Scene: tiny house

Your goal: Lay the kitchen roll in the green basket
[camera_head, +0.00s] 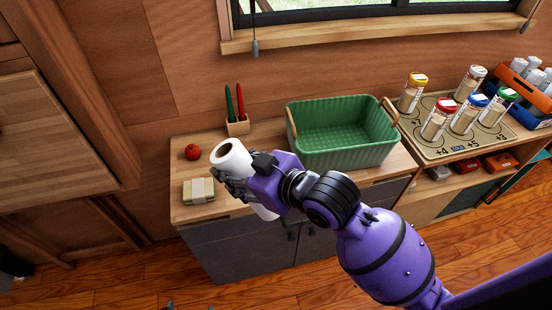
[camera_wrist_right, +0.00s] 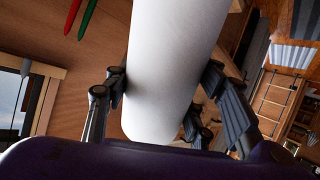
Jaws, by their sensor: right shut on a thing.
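The white kitchen roll (camera_head: 231,157) is in my right gripper (camera_head: 236,182), left of the green basket, with its open cardboard end facing up towards the head camera. In the right wrist view the roll (camera_wrist_right: 172,65) lies between the fingers of the gripper (camera_wrist_right: 160,105), which are shut on it from both sides. The green basket (camera_head: 340,152) stands on the wooden counter against the wall, with wooden handles at its ends, and looks empty. The lower part of the roll is partly hidden by my gripper. My left gripper does not show.
A tomato-like red item (camera_head: 192,152), a wrapped sponge-like block (camera_head: 199,190) and a small wooden holder (camera_head: 237,127) with a red and a green pen-like stick stand on the counter's left part. Several spice jars (camera_head: 439,119) stand on a board (camera_head: 437,149) right of the basket.

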